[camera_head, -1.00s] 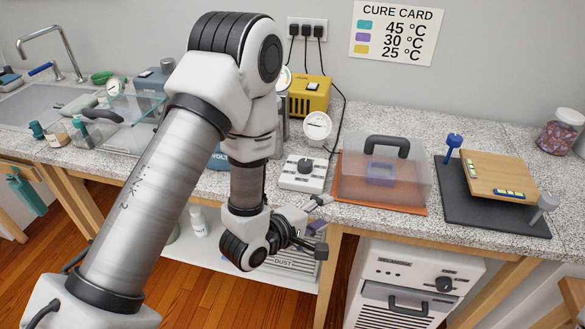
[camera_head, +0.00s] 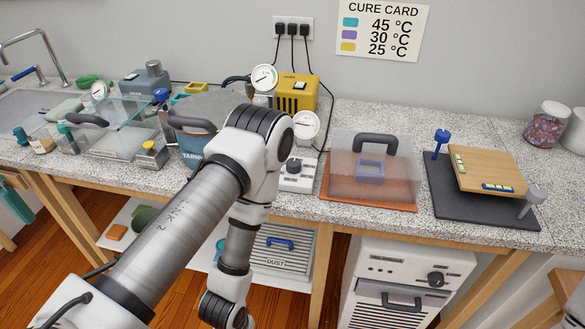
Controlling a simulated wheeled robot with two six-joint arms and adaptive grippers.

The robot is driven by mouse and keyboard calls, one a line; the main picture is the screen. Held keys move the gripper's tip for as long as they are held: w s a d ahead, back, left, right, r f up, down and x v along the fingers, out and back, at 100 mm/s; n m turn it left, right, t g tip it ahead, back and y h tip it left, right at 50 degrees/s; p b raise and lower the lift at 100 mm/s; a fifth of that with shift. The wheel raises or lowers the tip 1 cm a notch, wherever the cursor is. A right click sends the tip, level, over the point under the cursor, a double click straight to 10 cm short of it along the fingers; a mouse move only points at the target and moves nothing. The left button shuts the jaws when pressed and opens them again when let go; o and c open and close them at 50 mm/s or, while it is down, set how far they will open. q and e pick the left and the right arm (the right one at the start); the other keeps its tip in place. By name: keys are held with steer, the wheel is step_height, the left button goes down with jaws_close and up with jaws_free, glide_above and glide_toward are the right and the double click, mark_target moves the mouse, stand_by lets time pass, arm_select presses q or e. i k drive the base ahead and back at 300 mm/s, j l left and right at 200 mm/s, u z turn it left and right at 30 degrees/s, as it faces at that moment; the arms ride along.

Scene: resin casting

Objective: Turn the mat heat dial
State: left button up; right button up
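A white control box (camera_head: 297,182) with a dark dial (camera_head: 293,165) on top stands on the counter, left of the orange mat (camera_head: 330,201). My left arm partly covers its left side. The dial's setting is too small to read. A clear cover (camera_head: 400,175) with a dark handle stands on the mat, with a purple mould (camera_head: 369,171) under it. My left arm crosses the middle of the view and bends down in front of the counter edge. Its gripper is out of view below the frame. My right gripper is not in view.
A round white gauge (camera_head: 306,126) stands behind the control box, near a yellow box (camera_head: 296,94). The cure card (camera_head: 382,30) lists teal 45, purple 30 and yellow 25 °C. A dark mat (camera_head: 447,208) with a wooden board (camera_head: 488,170) lies to the right.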

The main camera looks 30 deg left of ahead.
mark_target(294, 166)
steer(key=i+u, duration=0.15)
steer(key=u, duration=0.2)
steer(key=i+u, duration=0.15)
steer(key=u, duration=0.2)
steer(key=i+l+u, duration=0.15)
steer(key=u, duration=0.2)
